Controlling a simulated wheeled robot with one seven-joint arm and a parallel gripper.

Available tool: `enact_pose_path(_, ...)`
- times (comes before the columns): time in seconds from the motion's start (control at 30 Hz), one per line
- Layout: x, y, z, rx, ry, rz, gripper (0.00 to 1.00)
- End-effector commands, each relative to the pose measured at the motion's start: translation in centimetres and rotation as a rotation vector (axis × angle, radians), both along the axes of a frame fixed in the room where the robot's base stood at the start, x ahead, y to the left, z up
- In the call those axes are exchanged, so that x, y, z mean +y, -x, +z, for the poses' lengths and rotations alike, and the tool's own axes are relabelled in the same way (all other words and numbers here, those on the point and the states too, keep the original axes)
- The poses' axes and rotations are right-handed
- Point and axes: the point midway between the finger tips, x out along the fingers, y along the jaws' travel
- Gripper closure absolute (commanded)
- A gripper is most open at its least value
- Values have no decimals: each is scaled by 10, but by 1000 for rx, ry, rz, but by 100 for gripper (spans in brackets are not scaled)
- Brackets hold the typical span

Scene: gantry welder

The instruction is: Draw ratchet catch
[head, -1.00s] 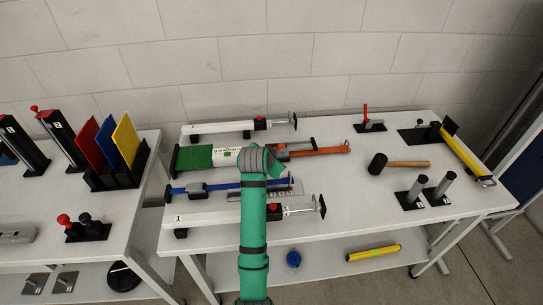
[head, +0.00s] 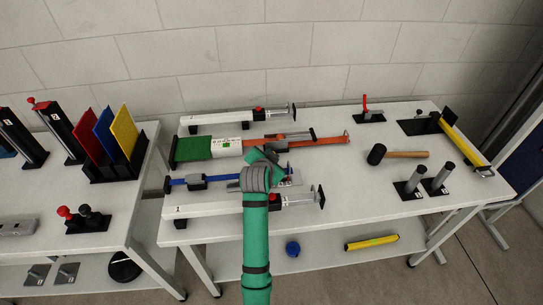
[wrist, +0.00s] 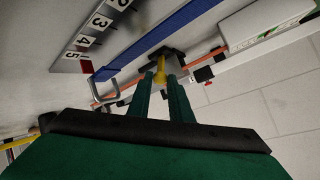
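A blue bar (head: 220,179) with a grey and black slider (head: 195,182) lies on the white table in the head view. In the wrist view the blue bar (wrist: 165,38) runs diagonally beside a numbered scale (wrist: 95,32) with a red mark, and a metal hook (wrist: 104,88) is at its end. A small yellow catch (wrist: 160,70) stands out from a black block (wrist: 170,54). My gripper (wrist: 161,80) has its green fingers apart, with the yellow catch between or just beyond their tips; contact is unclear. In the head view my arm hides the catch.
An orange bar (head: 325,140) with a green and white body (head: 196,147) lies behind. White clamp units sit at the back (head: 215,117) and front (head: 215,208).

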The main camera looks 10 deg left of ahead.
Motion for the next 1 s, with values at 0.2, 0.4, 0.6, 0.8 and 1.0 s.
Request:
enact_pose_path(0.2, 2, 1, -1, 3, 0, 3, 64)
enact_pose_path(0.4, 1, 2, 0, 2, 1, 1, 64)
enact_pose_path(0.6, 2, 21, 12, 0, 1, 2, 64)
enact_pose_path(0.8, 4, 54, 32, 1, 1, 3, 64)
enact_pose_path(1.0, 6, 80, 48, 1, 1, 4, 64)
